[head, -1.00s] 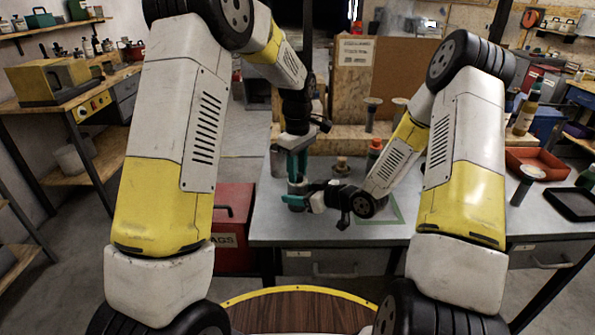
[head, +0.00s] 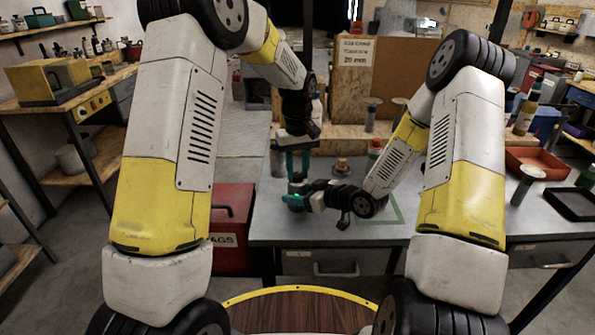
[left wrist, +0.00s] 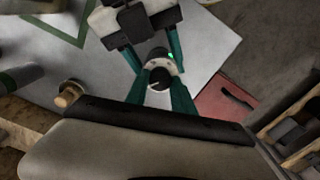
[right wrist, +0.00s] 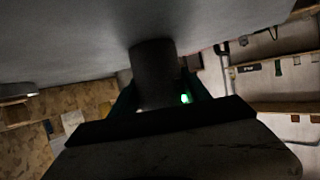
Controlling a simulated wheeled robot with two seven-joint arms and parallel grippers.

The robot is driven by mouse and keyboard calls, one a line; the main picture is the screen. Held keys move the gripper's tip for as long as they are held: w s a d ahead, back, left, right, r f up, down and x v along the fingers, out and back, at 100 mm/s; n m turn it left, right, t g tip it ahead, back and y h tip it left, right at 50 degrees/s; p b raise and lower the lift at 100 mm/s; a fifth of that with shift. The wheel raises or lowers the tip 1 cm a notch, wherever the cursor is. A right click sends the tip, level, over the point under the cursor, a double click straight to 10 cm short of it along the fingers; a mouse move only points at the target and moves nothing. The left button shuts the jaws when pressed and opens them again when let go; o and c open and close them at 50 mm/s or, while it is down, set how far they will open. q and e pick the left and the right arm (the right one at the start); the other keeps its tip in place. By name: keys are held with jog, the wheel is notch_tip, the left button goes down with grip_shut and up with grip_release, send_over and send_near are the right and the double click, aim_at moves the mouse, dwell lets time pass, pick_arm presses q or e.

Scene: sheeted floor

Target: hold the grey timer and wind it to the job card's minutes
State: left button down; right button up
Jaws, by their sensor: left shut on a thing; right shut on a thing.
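The grey timer (head: 297,188) is above the near left part of the grey bench, mostly hidden by my grippers. My left gripper (head: 297,176) comes down from above and is shut on its top; in the left wrist view the teal fingers (left wrist: 161,88) sit on both sides of the pale round dial (left wrist: 160,68). My right gripper (head: 299,200) comes from the right and is shut around the timer's body, which shows as a dark cylinder in the right wrist view (right wrist: 152,70). A card (head: 356,50) with printed lines is on the brown board; I cannot read it surely.
A red-capped bottle (head: 375,150) and a small wooden-topped piece (head: 341,167) stand behind my right gripper. A green outline (head: 392,212) marks the bench. A red tray (head: 537,162) and black tray (head: 572,203) lie at the right. A red box (head: 232,222) stands left of the bench.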

aim_at(298, 174)
pick_arm(q)
jog(key=m, duration=0.4)
jog(key=shift+m, duration=0.3)
jog(key=m, duration=0.3)
jog(key=shift+m, duration=0.4)
jog(key=m, duration=0.8)
jog(key=shift+m, duration=0.4)
jog(key=c, duration=1.1)
grip_release()
jog(key=shift+o, duration=0.2)
jog(key=shift+r, duration=0.15)
notch_tip(298, 174, up, 12)
